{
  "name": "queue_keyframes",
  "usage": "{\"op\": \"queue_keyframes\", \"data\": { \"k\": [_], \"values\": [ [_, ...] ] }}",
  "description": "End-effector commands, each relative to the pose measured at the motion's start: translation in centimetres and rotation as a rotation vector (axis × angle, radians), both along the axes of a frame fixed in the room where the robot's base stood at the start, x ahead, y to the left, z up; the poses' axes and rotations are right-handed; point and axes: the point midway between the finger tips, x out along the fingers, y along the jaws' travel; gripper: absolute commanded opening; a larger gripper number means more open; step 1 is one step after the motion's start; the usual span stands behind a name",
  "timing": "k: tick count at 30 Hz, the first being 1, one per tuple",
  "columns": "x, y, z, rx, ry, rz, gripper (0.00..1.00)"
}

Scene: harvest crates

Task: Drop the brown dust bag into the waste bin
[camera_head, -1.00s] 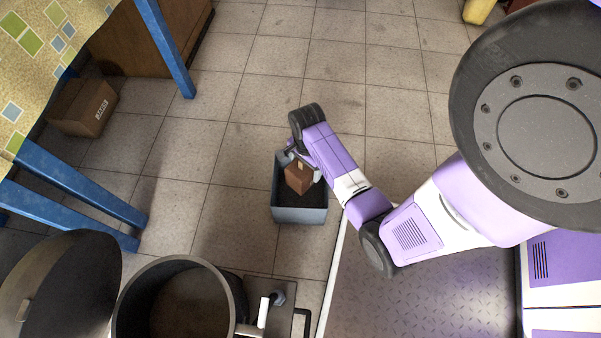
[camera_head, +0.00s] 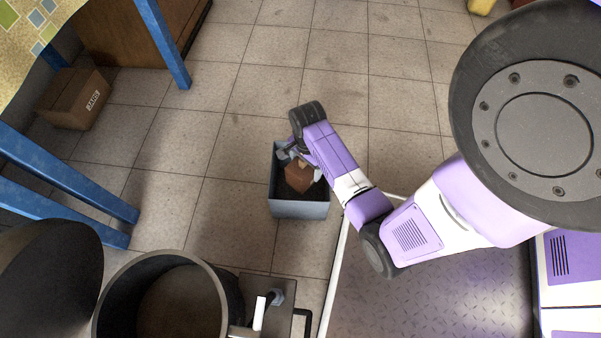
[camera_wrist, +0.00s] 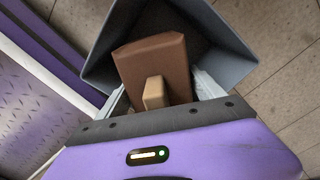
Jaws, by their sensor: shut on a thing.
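The brown dust bag (camera_head: 298,178) is a small brown box shape with a lighter tan tab. In the wrist view the bag (camera_wrist: 153,68) sits between the fingers of my gripper (camera_wrist: 165,92), which is shut on it. The waste bin (camera_head: 298,209) is a grey-blue open box on the floor. In the wrist view the bin (camera_wrist: 238,62) lies behind and around the bag. My gripper (camera_head: 299,160) holds the bag over the bin's opening. I cannot tell how far the bag reaches below the rim. The bin's floor is mostly hidden.
A large open pot (camera_head: 165,262) stands at the lower left. A cardboard box (camera_head: 75,98) lies on the floor by the blue table legs (camera_head: 165,45). A wooden cabinet (camera_head: 120,35) is at the upper left. The tiled floor beyond the bin is clear.

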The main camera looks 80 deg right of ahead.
Motion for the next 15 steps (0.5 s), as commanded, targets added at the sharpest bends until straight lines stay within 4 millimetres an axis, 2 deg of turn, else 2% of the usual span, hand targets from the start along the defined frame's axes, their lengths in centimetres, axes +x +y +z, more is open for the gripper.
{"op": "queue_keyframes", "data": {
  "k": [4,5,6,8,15],
  "values": [
    [0.04,-0.05,0.14,0.000,-0.001,0.000,0.11],
    [0.04,-0.05,0.14,-0.001,0.000,0.000,0.83],
    [0.04,-0.05,0.14,0.000,-0.001,0.000,0.91],
    [0.04,-0.04,0.13,0.000,-0.001,0.000,1.00],
    [-0.03,0.01,0.20,0.000,0.001,0.000,1.00]
  ]
}}
